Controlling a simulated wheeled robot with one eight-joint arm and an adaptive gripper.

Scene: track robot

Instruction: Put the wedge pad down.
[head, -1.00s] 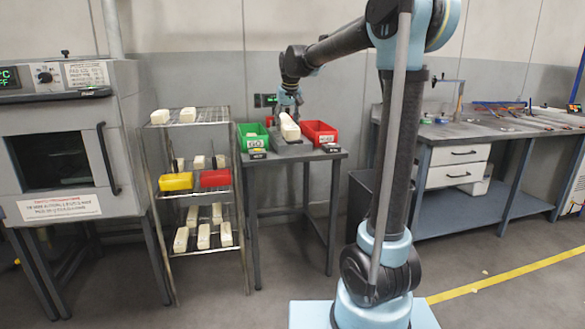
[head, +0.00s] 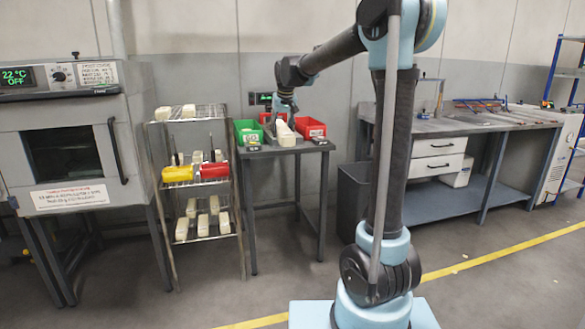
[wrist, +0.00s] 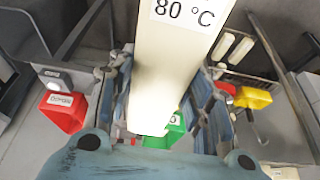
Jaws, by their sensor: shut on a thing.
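The wedge pad is a long cream block (head: 285,133), seen over the small dark table between the green and red bins. In the wrist view the pad (wrist: 168,75) fills the middle and bears an "80 °C" label. My gripper (head: 282,108) is shut on the pad, with a finger on each long side of it in the wrist view (wrist: 165,100). I cannot tell whether the pad's underside touches anything. The gripper hides part of the pad in the head view.
A green bin (head: 248,132) and a red bin (head: 311,128) flank the pad on the table (head: 262,153). Left of it stands a wire rack (head: 205,274) with several cream pads and yellow and red bins. An oven reading 22 °C OFF (head: 60,140) is further left.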

